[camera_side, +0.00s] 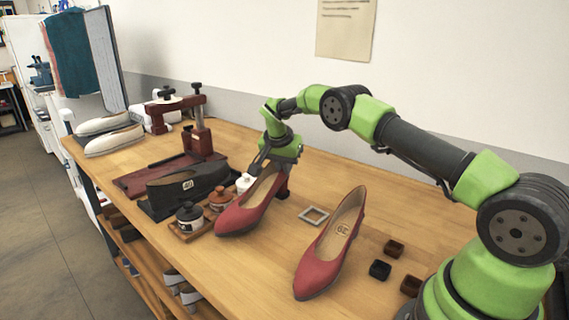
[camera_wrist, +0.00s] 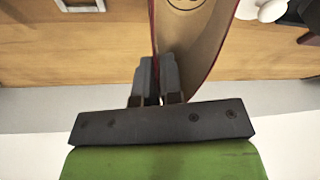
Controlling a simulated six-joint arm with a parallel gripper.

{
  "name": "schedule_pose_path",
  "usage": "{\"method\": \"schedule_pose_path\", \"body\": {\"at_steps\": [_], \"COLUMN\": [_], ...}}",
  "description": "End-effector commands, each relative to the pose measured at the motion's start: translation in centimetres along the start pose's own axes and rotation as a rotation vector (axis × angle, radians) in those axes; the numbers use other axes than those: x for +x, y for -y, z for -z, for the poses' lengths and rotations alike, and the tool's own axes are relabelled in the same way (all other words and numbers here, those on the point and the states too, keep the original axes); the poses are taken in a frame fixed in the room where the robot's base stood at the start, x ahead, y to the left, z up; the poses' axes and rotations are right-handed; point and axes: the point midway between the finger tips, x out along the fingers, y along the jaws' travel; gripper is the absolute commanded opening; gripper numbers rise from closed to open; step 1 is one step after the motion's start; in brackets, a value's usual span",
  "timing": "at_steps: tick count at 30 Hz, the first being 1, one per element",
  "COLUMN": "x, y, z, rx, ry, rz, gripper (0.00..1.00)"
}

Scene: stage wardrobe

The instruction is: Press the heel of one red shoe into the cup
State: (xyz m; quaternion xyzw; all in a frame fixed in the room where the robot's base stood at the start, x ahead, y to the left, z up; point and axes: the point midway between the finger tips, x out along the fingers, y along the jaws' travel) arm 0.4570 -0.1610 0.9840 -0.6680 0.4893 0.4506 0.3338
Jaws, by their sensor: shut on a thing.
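One red shoe (camera_side: 243,214) has its toe toward the front left, near the small bottles. My gripper (camera_side: 264,162) is shut on the rim at its back end, with its dark heel just below. In the wrist view, my gripper (camera_wrist: 157,82) has one finger on each side of the red shoe's wall (camera_wrist: 200,45). I cannot tell whether this shoe touches the table. The other red shoe (camera_side: 324,262) stands apart to the right, toe forward. Small dark open cups sit right of it: a brown one (camera_side: 394,247), a black one (camera_side: 380,269) and another brown one (camera_side: 411,285).
A grey square frame (camera_side: 314,215) lies between the shoes; it also shows in the wrist view (camera_wrist: 80,5). Small bottles (camera_side: 189,216) stand on a tray, with a black shoe (camera_side: 187,185) and a dark red press (camera_side: 201,135) behind. White shoes (camera_side: 114,141) are far left.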

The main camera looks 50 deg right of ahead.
Motion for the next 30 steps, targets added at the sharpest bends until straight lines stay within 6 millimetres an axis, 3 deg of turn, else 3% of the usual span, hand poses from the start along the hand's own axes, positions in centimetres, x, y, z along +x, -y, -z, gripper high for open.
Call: {"method": "schedule_pose_path", "body": {"at_steps": [24,25,28,30], "x": [1.5,1.5,1.5,1.5], "y": [0.0,0.0,0.0,0.0], "z": [-0.6,-0.6,-0.6,-0.6], "rx": [0.0,0.0,0.0,0.0], "ry": [-0.001,-0.001,-0.001,-0.001], "rz": [0.001,0.002,0.001,0.001], "gripper": [0.0,0.13,0.36,0.36]}}
